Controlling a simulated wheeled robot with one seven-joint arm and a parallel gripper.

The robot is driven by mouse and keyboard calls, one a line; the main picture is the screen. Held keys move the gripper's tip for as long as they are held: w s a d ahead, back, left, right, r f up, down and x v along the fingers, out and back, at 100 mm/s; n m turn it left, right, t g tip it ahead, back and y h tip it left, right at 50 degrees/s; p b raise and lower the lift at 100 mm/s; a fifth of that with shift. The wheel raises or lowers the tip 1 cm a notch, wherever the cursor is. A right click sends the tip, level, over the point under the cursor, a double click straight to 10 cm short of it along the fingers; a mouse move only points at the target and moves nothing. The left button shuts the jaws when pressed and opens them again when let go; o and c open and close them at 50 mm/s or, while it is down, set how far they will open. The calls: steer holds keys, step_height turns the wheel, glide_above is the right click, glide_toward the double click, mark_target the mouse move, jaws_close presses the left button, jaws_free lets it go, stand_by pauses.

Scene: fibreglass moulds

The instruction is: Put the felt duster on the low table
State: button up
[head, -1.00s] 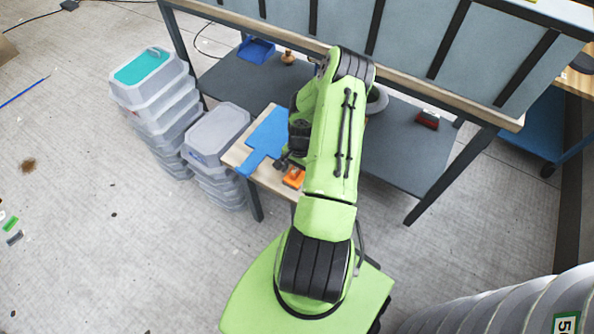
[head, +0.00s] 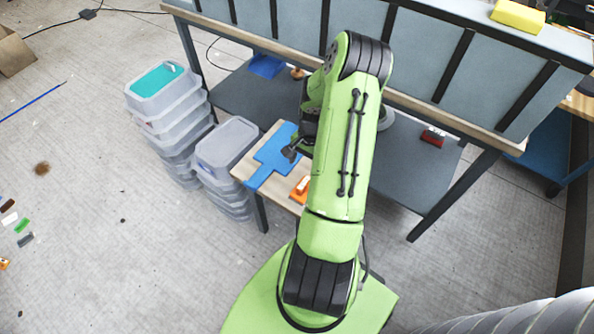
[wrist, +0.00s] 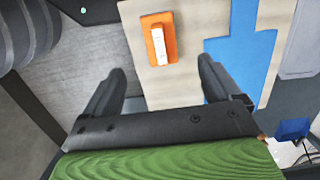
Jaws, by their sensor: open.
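A small red block with a dark underside (head: 433,136), which looks like the felt duster, lies on the grey lower shelf at the right; its felt is not clear. The low table (head: 243,172) has a pale wood top, which also shows in the wrist view (wrist: 185,87). On it lie a blue paddle-shaped board (head: 270,160) and an orange plate with a pale handle (wrist: 159,38). My gripper (wrist: 162,72) is open and empty, close to the low table; the orange plate is beyond its fingertips and apart from them. My arm partly hides the table in the head view.
Stacked grey tubs (head: 226,145) stand left of the low table, with a taller stack (head: 160,95) behind. The bench (head: 455,124) rises above the grey shelf (head: 405,178). A blue dustpan (head: 266,67) lies on the shelf. Floor at the left is mostly open.

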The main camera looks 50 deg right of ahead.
steer(key=w+a+r+n+t+h, duration=0.15)
steer(key=a+r+n, duration=0.35)
steer(key=r, duration=0.5)
steer(key=w+a+r+n+h, duration=0.2)
steer(key=w+a+r, duration=0.1)
steer(key=a+r, duration=0.55)
steer(key=s+a+r+n+t+y, duration=0.2)
steer(key=s+a+r+n+t, duration=0.2)
steer(key=s+a+r+n, duration=0.6)
steer(key=s+a+r, duration=0.2)
steer(key=a+r, duration=0.1)
steer(key=a, duration=0.2)
steer(key=shift+s+a, duration=0.2)
